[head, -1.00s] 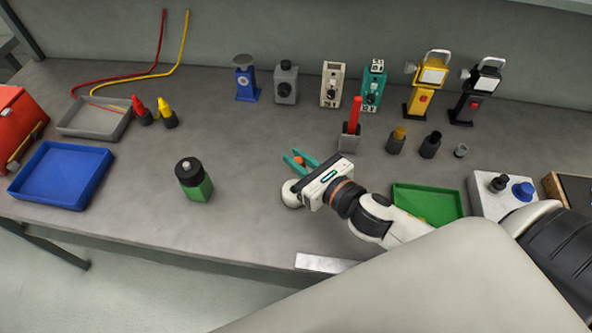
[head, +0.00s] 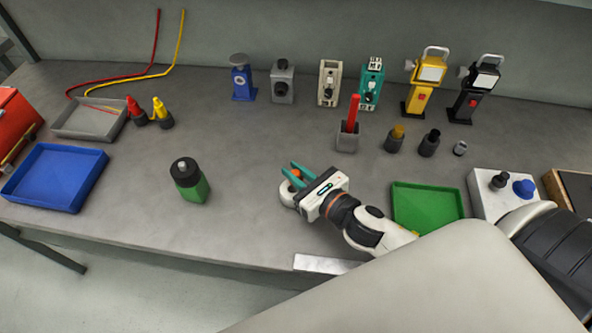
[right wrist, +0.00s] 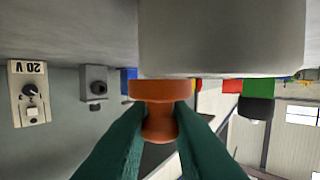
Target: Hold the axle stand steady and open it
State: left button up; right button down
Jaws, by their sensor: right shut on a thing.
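My right gripper (head: 291,170) has teal fingers and is shut on an orange flanged part. In the right wrist view the fingers (right wrist: 158,140) clasp the narrow neck of this orange part (right wrist: 160,90) from both sides. Its wide end meets or overlaps a large pale body (right wrist: 220,40); I cannot tell if they are joined. In the head view a rounded white thing (head: 288,194) shows beside the gripper, partly hidden by it. I cannot tell surely which of these is the axle stand. My left gripper is not in view.
A green bottle with black cap (head: 189,181) stands left of the gripper, a green tray (head: 428,207) right. A grey block with red lever (head: 348,130) stands behind. Several devices line the wall. A blue tray (head: 57,177) lies far left. The bench between bottle and gripper is clear.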

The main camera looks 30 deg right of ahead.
jog(key=c, duration=1.3)
grip_release()
jog(key=shift+c, duration=0.2)
jog(key=shift+r, duration=0.15)
